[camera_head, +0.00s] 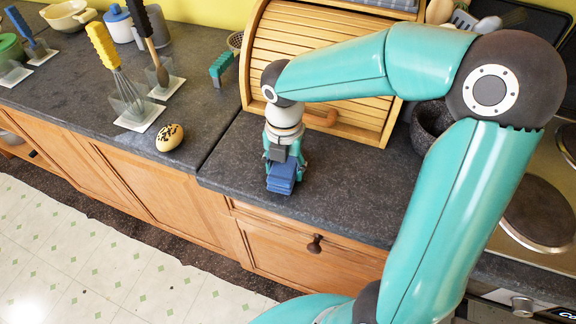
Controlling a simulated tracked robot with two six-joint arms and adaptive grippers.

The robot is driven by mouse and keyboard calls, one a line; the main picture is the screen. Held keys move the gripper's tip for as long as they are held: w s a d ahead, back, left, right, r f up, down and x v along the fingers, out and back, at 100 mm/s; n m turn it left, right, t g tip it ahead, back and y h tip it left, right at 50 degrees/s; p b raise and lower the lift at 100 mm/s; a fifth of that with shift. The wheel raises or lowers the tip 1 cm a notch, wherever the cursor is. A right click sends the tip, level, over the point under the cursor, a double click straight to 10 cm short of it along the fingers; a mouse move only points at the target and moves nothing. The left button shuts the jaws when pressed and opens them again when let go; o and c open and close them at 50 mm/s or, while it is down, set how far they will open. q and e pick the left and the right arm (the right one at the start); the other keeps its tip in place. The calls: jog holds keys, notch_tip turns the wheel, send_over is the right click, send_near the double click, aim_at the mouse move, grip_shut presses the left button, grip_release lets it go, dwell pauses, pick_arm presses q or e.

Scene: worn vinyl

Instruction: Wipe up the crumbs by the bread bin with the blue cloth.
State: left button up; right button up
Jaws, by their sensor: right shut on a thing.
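The blue cloth (281,184) is a folded bundle in my right gripper (283,165), which is shut on it. The gripper points down at the dark worktop in front of the bread bin, and the cloth appears to be at or just above the surface. The wooden roll-top bread bin (300,58) stands behind the gripper, partly covered by my right arm. I cannot make out any crumbs on the worktop; my gripper and arm hide part of it. My left gripper is not in view.
A dark stone mortar (431,122) is right of the bin, and a hob (537,212) is at far right. Worktop right of the cloth looks clear.

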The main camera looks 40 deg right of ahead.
aim_at(262, 168)
jog(key=shift+w, duration=0.1)
jog(key=shift+w+a+p, duration=0.3)
jog(key=shift+w+a, duration=0.15)
jog(key=shift+w, duration=0.35)
jog(key=shift+w+a+p, duration=0.3)
jog(key=shift+w+a, duration=0.15)
jog(key=shift+w, duration=0.4)
jog(key=shift+w+a+p, duration=0.3)
jog(key=shift+w+a, duration=0.15)
jog(key=shift+w, duration=0.35)
notch_tip(262, 168, up, 7)
jog(key=p, duration=0.6)
